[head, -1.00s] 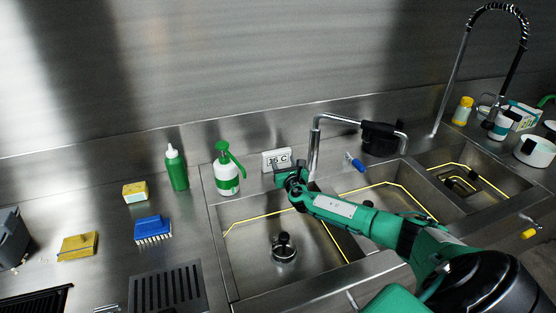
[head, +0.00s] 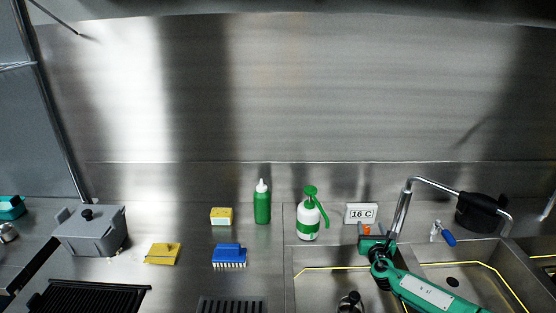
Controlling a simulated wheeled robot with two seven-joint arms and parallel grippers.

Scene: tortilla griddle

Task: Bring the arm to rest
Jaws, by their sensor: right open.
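My right arm comes in from the lower right. Its green and black right gripper (head: 370,240) is over the back of the left sink basin, just in front of the small "16 C" display (head: 361,213) and beside the chrome faucet (head: 403,205). I see nothing held in it; the fingers are small and partly hidden by the wrist. A small orange-red spot shows just behind the fingers, too small to identify. My left gripper is not in view.
A green-and-white spray bottle (head: 308,222) and green squeeze bottle (head: 262,205) stand left of the gripper. A sponge (head: 221,216), blue brush (head: 229,254), yellow scraper (head: 163,254) and grey lidded pot (head: 91,232) are further left.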

